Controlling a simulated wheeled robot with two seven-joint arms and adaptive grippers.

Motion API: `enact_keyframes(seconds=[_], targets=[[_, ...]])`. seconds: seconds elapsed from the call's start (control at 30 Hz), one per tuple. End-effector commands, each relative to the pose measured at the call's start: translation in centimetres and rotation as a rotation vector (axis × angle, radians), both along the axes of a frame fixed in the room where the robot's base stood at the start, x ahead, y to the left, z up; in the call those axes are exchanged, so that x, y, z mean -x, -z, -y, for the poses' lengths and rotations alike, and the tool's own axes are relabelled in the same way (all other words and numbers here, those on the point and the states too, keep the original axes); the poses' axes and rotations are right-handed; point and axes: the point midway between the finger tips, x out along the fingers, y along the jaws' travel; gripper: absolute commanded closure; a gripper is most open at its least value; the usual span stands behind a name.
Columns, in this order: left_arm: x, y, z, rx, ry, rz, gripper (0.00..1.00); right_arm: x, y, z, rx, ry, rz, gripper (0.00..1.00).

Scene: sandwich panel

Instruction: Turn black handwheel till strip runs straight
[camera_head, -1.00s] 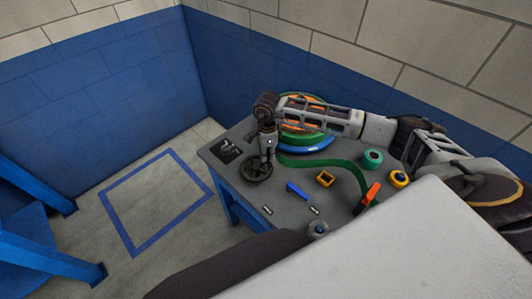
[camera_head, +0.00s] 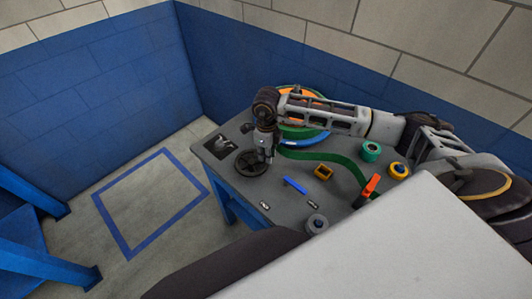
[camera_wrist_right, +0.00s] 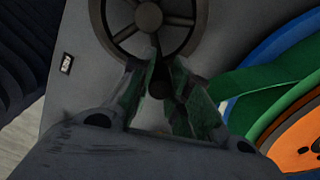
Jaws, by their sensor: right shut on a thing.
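The black handwheel (camera_head: 251,163) is at the table's left end, and its spoked rim shows at the top of the right wrist view (camera_wrist_right: 147,20). My right gripper (camera_head: 270,153) reaches down at the wheel's right edge. In the wrist view its fingers (camera_wrist_right: 160,90) are shut on a dark grip at the wheel's lower rim, partly hidden between them. The green strip (camera_head: 330,156) runs from behind the gripper in a bend to the right, toward an orange part (camera_head: 371,185). Its left end is hidden by my arm. My left gripper is not in view.
A coil with blue, green and orange rings (camera_head: 305,138) lies behind my right arm. A teal roll (camera_head: 371,150), yellow roll (camera_head: 398,171), yellow block (camera_head: 323,172), blue bar (camera_head: 295,185) and grey roll (camera_head: 317,223) are on the table (camera_head: 280,207). A dark picture card (camera_head: 217,145) is left.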

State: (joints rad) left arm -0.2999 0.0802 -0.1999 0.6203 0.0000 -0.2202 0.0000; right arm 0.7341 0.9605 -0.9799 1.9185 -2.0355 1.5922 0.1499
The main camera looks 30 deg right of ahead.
Motion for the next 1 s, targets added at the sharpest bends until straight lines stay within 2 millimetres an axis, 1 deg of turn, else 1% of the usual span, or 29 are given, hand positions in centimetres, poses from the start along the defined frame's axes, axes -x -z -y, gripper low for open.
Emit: enact_keyframes(seconds=[0.1,0.4,0.93,0.97,1.0], targets=[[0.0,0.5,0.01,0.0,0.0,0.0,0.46,0.55,0.25,-0.34,-0.002,0.059,-0.005,1.0],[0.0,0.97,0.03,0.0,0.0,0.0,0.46,1.05,0.21,-0.63,-0.002,0.163,-0.006,1.0],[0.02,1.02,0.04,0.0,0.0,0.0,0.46,1.14,0.15,-0.76,-0.003,0.185,-0.006,1.0],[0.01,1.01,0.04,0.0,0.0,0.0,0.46,1.14,0.15,-0.76,-0.003,0.185,-0.006,0.78],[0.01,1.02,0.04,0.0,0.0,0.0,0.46,1.13,0.15,-0.75,-0.003,0.185,-0.006,0.73]])
